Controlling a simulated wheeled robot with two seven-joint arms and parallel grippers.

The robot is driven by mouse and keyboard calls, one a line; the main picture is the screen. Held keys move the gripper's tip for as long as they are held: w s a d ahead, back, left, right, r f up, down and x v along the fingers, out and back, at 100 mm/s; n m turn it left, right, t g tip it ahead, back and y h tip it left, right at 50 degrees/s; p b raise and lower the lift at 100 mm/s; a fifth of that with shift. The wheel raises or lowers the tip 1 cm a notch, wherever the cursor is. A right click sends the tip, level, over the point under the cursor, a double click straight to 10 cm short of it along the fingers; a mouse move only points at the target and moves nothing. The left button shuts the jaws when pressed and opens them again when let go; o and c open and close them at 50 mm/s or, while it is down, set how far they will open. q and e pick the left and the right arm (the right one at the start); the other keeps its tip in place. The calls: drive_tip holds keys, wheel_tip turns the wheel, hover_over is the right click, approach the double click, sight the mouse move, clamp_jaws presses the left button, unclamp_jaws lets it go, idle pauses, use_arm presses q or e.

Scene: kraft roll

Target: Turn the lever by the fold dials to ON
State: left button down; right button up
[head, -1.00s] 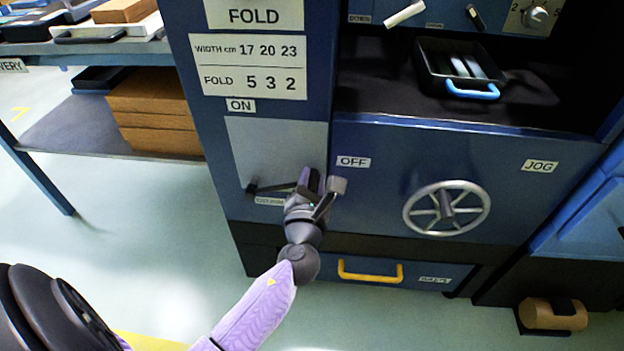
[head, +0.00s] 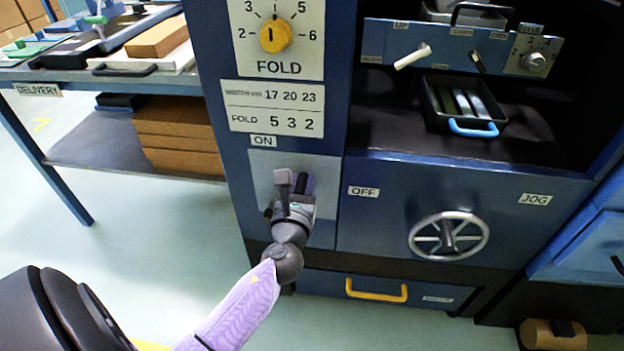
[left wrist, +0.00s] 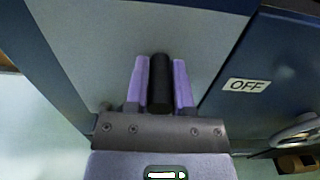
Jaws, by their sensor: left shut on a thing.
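The lever's black handle (left wrist: 160,85) stands between the two purple fingers of my left gripper (left wrist: 160,62) in the left wrist view. In the head view my left gripper (head: 293,182) is shut on it, in front of the pale grey plate (head: 322,165) on the blue machine. The gripper hides most of the lever and its pivot, so its exact angle is hard to tell. The ON label (head: 263,141) is above the plate, and the OFF label (head: 363,191) is to its right. The yellow fold dial (head: 274,36) is higher up. My right gripper is not in view.
A handwheel (head: 448,236) by the JOG label is right of the lever. A yellow drawer handle (head: 376,290) is below. A black tray with a blue handle (head: 473,128) sits on the upper shelf. The delivery table (head: 120,67) is at left.

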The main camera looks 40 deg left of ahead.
sight(265, 160)
use_arm(q)
drive_tip(key=a+n, duration=0.1)
drive_tip(key=s+a+r+n, duration=0.1)
drive_tip(key=s+a+n+p, duration=0.1)
drive_tip(key=shift+r+n, duration=0.3)
drive_tip(key=shift+r, duration=0.1)
drive_tip(key=shift+s+a+r+n, duration=0.1)
drive_tip(key=shift+s+a+n, duration=0.2)
drive_tip(key=shift+a+n, duration=0.2)
drive_tip(key=shift+s+a+r+n, duration=0.1)
drive_tip(key=shift+s+a+n, duration=0.15)
drive_tip(key=shift+a+n, duration=0.25)
drive_tip(key=shift+s+a+f+n, duration=0.1)
drive_tip(key=shift+s+a+n, duration=0.4)
drive_tip(key=shift+a+n, duration=0.3)
drive_tip(key=c, duration=0.7)
unclamp_jaws()
drive_tip(key=shift+o, duration=1.1)
